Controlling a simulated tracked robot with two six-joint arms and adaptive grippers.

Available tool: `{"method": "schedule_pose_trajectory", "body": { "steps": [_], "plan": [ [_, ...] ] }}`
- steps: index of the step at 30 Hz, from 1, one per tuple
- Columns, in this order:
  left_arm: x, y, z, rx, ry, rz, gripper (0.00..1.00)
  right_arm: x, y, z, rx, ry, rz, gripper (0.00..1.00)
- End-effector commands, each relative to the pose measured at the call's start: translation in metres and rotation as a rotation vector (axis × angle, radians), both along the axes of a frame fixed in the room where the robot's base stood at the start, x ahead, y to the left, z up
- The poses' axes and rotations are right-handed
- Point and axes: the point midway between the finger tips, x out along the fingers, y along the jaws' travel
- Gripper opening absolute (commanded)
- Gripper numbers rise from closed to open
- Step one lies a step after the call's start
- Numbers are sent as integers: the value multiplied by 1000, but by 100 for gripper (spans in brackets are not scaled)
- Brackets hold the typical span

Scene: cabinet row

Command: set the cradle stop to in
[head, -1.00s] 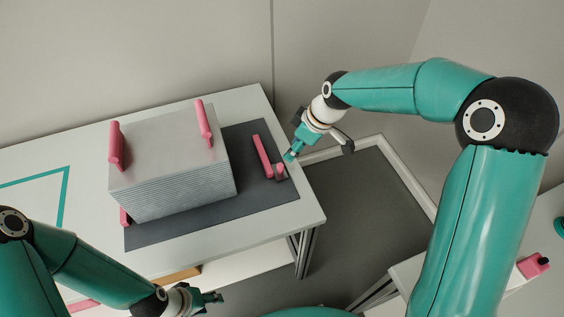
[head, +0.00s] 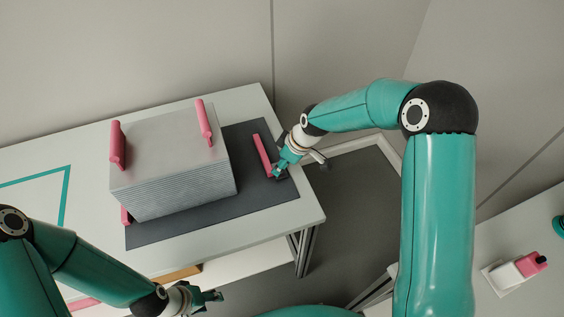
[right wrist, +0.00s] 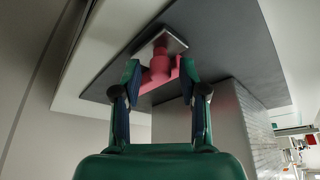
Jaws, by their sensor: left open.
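The cradle stop shows in the right wrist view as a pink upright piece (right wrist: 160,66) with a small grey plate (right wrist: 160,46) at one end. A pink bar (head: 262,154) lies beside it on the dark mat (head: 190,226) in the head view. My right gripper (head: 279,172) is at the stop, covering most of it there. In the right wrist view, its fingers (right wrist: 159,77) are apart, one on each side of the pink piece; I cannot tell whether either touches. My left gripper (head: 215,296) is open and empty at the bottom, in front of the table.
A large grey ribbed block (head: 175,170) with two pink handles (head: 117,145) stands on the mat, left of the stop. The white table (head: 290,228) ends just right of the mat. Another surface at far right holds a pink and white device (head: 520,268).

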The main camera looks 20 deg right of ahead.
Motion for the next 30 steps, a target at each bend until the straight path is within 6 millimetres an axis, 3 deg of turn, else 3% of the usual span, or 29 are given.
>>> {"method": "schedule_pose_trajectory", "body": {
  "steps": [1,6,7,17,25,30],
  "plan": [
    [0,0,0,0,0,0,47,0,0,0,0,0,0,30],
    [0,0,0,0,0,0,47,0,0,0,0,0,0,1],
    [0,0,0,0,0,0,47,0,0,0,0,0,0,0],
    [0,0,-2,0,0,0,47,0,3,0,0,0,1,0],
    [0,0,-19,0,0,0,47,-1,53,-2,0,-3,7,0],
    [0,0,-22,0,0,0,47,-2,69,0,0,-2,3,0]
  ]
}}
